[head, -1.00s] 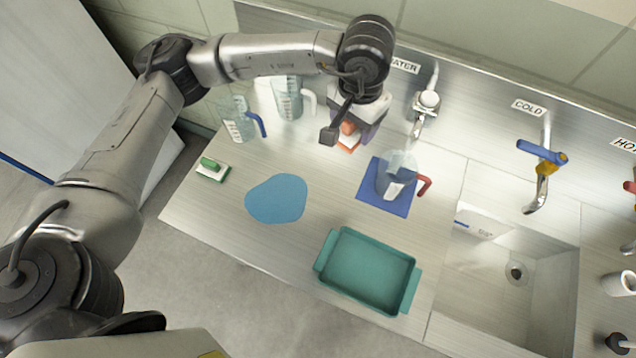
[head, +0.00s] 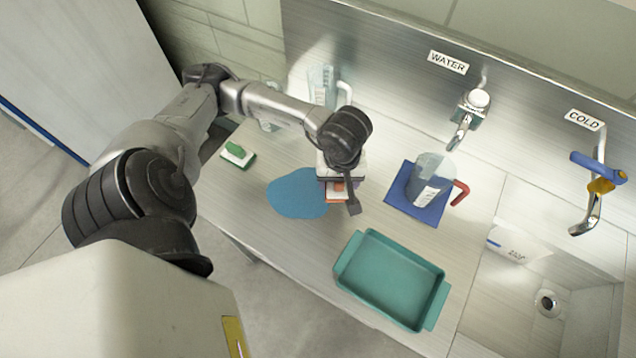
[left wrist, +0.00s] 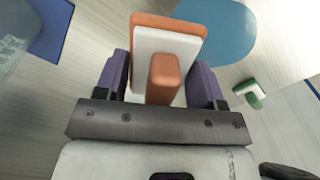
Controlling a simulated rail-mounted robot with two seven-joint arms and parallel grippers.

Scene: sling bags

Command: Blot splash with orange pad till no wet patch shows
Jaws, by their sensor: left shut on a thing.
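The splash is a blue wet patch (head: 297,194) on the steel counter. It also shows in the left wrist view (left wrist: 215,28), beside the pad. The orange pad (head: 335,198) has a white layer and an orange grip block; in the left wrist view (left wrist: 168,22) it sits between purple fingers. My left gripper (head: 338,180) is shut on the pad's grip. It is at the right edge of the patch in the head view. I cannot tell whether the pad touches the counter. My right gripper is not in view.
A green pad (head: 238,154) lies left of the patch. A clear jug with a red handle (head: 432,180) stands on a blue mat (head: 400,205) to the right. A teal tray (head: 440,305) is in front. More jugs (head: 321,85) stand behind my arm. A sink (head: 510,290) is at right.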

